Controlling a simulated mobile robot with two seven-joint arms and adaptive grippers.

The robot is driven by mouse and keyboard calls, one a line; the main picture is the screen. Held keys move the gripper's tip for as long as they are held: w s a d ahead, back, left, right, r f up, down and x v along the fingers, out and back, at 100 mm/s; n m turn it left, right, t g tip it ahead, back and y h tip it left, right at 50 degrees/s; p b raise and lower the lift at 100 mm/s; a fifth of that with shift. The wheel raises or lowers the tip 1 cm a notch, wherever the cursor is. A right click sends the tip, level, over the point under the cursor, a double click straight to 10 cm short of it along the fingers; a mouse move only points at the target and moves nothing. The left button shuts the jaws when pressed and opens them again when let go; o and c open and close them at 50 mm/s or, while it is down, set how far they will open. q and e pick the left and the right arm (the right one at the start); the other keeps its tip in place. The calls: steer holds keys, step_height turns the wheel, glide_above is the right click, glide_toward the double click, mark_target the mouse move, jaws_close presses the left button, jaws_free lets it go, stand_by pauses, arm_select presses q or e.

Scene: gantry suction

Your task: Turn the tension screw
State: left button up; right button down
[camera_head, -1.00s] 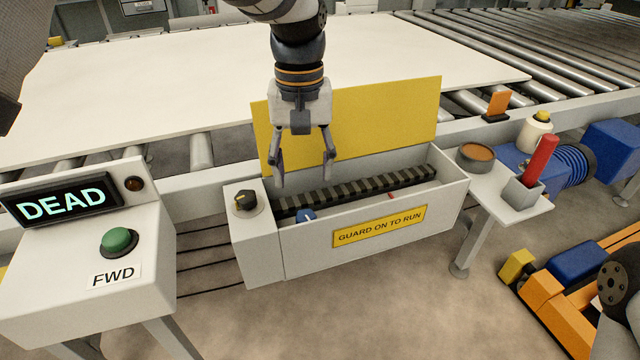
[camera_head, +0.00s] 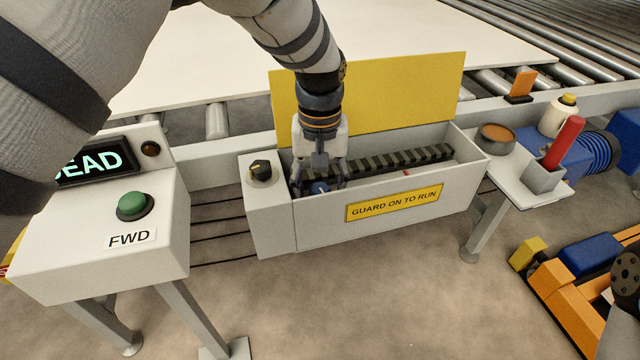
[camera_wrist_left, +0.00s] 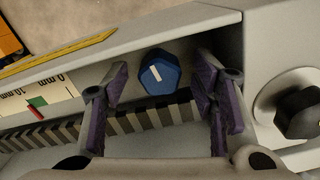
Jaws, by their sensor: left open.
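The tension screw is a blue knob with a white line on top (camera_wrist_left: 160,73), inside the open guard box (camera_head: 390,222) at its left end. In the head view the knob (camera_head: 320,187) is mostly hidden by my gripper. My left gripper (camera_head: 322,183) points down into the box. In the left wrist view its two purple-padded fingers (camera_wrist_left: 165,95) are open, one on each side of the knob, with gaps showing. A scale marked in mm with a red and a green mark (camera_wrist_left: 37,104) lies left of the knob.
A ribbed dark belt (camera_head: 405,158) runs along the box, and the raised yellow lid (camera_head: 400,95) stands behind it. A black selector (camera_head: 261,170) sits left of the box. A console with a green FWD button (camera_head: 134,205) and a partly hidden sign stands further left.

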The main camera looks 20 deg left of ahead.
arm_select(q)
steer(key=c, duration=1.1)
steer(key=shift+c, duration=0.2)
steer(key=shift+m, duration=0.3)
arm_select(e)
steer(key=shift+w+r, duration=0.15)
steer(key=shift+r, duration=0.05)
arm_select(q)
steer(key=shift+r+m+p, duration=0.1)
steer(key=shift+m+p, duration=0.4)
steer(key=shift+m, duration=0.4)
steer(key=shift+m+p, duration=0.3)
steer(key=shift+m, duration=1.6)
arm_select(e)
steer(key=shift+w+r+t, duration=0.4)
steer(key=shift+w+r, duration=0.35)
steer(key=shift+r, duration=0.05)
arm_select(q)
steer(key=shift+a+f, duration=0.1)
steer(key=shift+f, duration=0.1)
steer(key=o, duration=1.1)
steer(key=shift+o, duration=0.2)
